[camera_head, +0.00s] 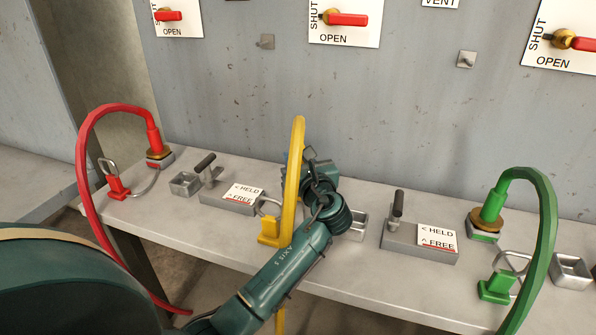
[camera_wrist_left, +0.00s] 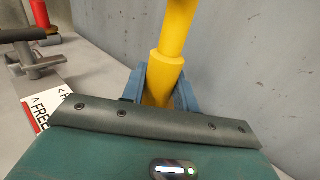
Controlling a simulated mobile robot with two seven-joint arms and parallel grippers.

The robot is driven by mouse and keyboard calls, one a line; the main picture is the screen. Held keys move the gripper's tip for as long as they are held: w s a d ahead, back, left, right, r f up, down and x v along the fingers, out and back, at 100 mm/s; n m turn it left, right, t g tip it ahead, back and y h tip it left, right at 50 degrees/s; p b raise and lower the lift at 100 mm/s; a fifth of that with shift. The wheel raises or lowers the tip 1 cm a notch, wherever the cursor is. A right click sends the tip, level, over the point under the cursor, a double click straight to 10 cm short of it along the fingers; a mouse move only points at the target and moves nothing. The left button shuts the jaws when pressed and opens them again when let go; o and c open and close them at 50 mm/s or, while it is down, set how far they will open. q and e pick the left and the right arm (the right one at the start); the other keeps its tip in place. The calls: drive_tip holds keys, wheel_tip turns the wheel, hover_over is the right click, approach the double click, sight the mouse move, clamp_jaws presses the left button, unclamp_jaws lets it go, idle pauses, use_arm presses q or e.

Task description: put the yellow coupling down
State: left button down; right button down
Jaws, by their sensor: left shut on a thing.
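The yellow coupling (camera_wrist_left: 167,70) is upright between the two blue-grey fingers of my left gripper (camera_wrist_left: 160,88) in the wrist view. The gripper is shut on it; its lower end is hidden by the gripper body. In the head view my arm hides the coupling. A yellow block (camera_head: 269,232) with a wire loop sits on the bench left of my arm. I cannot tell whether the coupling touches anything below. My right gripper is not in view.
The grey bench (camera_head: 330,275) carries a red coupling (camera_head: 155,140) with hose at left and a green coupling (camera_head: 491,207) with hose at right. Open metal boxes (camera_head: 185,184) and T-handled HELD/FREE fixtures (camera_head: 397,206) stand between. A grey panel (camera_head: 420,120) rises behind.

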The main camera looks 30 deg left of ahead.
use_arm(q)
drive_tip(key=shift+f, duration=0.95)
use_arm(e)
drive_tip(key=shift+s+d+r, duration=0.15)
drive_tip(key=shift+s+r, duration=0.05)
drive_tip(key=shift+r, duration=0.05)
use_arm(q)
drive_tip(key=c, duration=1.1)
unclamp_jaws()
drive_tip(key=shift+f, duration=0.15)
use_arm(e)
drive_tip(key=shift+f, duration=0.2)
use_arm(q)
drive_tip(key=shift+s+d, duration=0.1)
drive_tip(key=shift+d, duration=0.05)
drive_tip(key=v, duration=1.1)
drive_tip(key=shift+s+d+p, duration=0.25)
drive_tip(key=shift+p, duration=0.1)
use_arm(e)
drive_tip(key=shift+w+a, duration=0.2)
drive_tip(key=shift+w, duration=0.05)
